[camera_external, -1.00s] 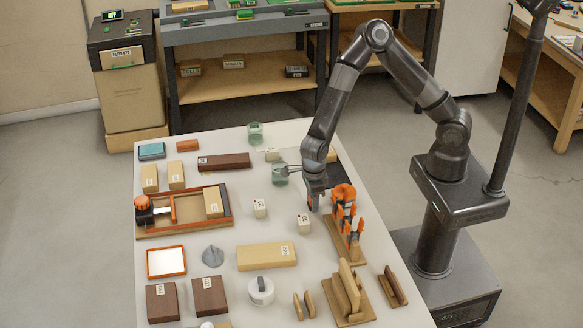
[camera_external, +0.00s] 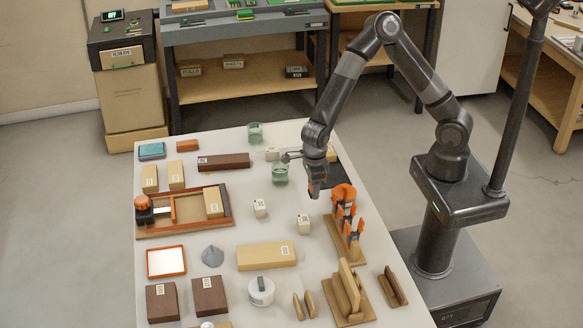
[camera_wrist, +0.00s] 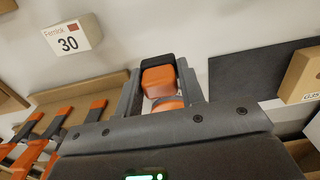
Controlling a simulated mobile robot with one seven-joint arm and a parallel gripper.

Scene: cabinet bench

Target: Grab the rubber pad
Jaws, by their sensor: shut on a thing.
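My gripper (camera_external: 315,190) is above the right side of the white table, beside the rack of orange-tipped clamps (camera_external: 343,193). In the wrist view my gripper (camera_wrist: 160,82) is shut on an orange-and-black piece (camera_wrist: 158,78), with an orange blocky end and a dark band across its top. Its lower part is hidden behind the gripper body. A flat dark pad (camera_wrist: 238,78) lies on the table to the right of the fingers, partly covered by a cardboard-coloured box. I cannot tell which of these is the rubber pad.
The clamp rack (camera_wrist: 70,115) is close on the left in the wrist view. A white block marked 30 (camera_wrist: 70,36) stands nearby. Green glass jars (camera_external: 280,174) stand left of my gripper. Wooden blocks, an orange-rimmed tray (camera_external: 166,262) and a wooden stand (camera_external: 347,297) fill the front.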

